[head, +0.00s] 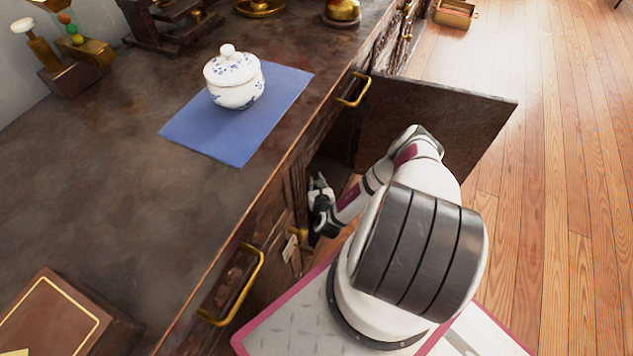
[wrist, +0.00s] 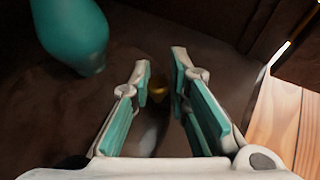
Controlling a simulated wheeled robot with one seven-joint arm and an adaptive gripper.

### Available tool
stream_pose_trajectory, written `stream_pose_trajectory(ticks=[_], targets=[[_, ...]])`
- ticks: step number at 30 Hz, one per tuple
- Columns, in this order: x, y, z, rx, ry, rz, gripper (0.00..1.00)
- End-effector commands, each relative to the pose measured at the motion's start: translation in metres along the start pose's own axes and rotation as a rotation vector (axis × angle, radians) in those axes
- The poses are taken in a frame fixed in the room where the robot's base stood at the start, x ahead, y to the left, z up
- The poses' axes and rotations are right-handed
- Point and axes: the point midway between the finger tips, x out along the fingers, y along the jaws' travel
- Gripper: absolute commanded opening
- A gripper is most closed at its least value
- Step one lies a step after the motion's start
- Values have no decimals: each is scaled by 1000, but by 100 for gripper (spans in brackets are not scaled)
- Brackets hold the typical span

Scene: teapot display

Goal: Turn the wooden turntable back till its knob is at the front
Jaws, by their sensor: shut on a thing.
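My gripper (head: 320,188) is low at the open front of the cabinet in the head view. In the wrist view its two teal-padded fingers (wrist: 161,72) are shut on a small golden knob (wrist: 157,91), which shows between their tips. A brown surface (wrist: 60,100), which looks like the wooden turntable, lies below and around the knob. Its outline is too dark to make out in full. A teal vase (wrist: 70,32) stands on the left of the wrist view. The turntable is hidden in the head view by the counter.
The open cabinet door (head: 440,120) stands out to the right of my arm. A drawer handle (head: 237,290) juts out nearer the front. A white-and-blue lidded pot (head: 235,85) stands on a blue mat (head: 190,133) on the counter. Wooden floor (head: 560,190) is clear at right.

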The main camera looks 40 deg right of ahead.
Motion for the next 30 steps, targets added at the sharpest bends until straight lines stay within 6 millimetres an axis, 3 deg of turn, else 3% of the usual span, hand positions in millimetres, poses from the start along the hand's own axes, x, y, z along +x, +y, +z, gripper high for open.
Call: stream_pose_trajectory(ticks=[1,12,13,15,26,30], targets=[[-3,9,-3,9,10,18,0],[-3,10,-3,10,9,18,0],[-3,10,-3,10,9,18,23],[-3,10,-3,10,8,17,34],[-2,4,-1,4,4,5,34],[-14,3,-1,4,4,6,34]])
